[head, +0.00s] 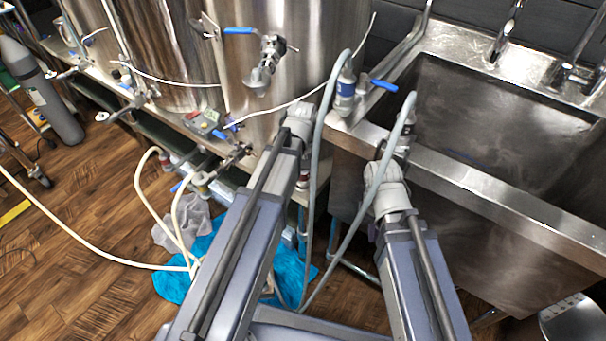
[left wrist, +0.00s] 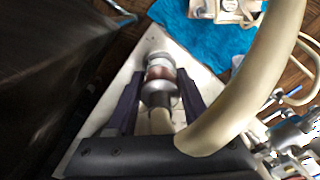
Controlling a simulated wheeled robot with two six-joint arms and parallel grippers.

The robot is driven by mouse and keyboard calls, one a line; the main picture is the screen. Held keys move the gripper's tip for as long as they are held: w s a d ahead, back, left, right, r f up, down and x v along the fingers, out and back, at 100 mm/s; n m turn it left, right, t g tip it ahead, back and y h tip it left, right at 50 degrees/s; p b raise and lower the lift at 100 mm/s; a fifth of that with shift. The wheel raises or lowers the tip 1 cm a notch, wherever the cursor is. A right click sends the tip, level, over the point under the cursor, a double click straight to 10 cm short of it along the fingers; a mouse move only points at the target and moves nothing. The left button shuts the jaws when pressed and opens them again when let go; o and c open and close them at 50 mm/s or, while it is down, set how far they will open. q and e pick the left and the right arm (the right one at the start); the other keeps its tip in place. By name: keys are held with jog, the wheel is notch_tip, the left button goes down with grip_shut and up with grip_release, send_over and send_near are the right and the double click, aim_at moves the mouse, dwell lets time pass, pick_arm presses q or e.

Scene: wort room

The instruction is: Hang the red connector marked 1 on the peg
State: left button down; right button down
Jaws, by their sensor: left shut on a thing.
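In the left wrist view, my left gripper (left wrist: 158,100) is shut on a metal hose connector (left wrist: 158,82) with a reddish-brown band, which I take for the red connector. Its fingers sit on both sides of it. A thick cream hose (left wrist: 240,95) crosses close to the camera. No number mark is readable. I cannot pick out the peg.
A steel sink (head: 480,130) fills the right side. Steel tanks (head: 265,80) with blue-handled valves stand behind. A blue cloth (head: 175,284) and cream hoses (head: 70,235) lie on the wooden floor.

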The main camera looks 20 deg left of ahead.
pick_arm(q)
jog(key=shift+f, duration=0.2)
jog(key=shift+c, duration=1)
grip_release()
jog(key=shift+r, duration=0.1)
notch_tip(320, 180, up, 8)
jog(key=p, duration=0.7)
jog(key=shift+p, duration=0.3)
jog(key=shift+f, duration=0.2)
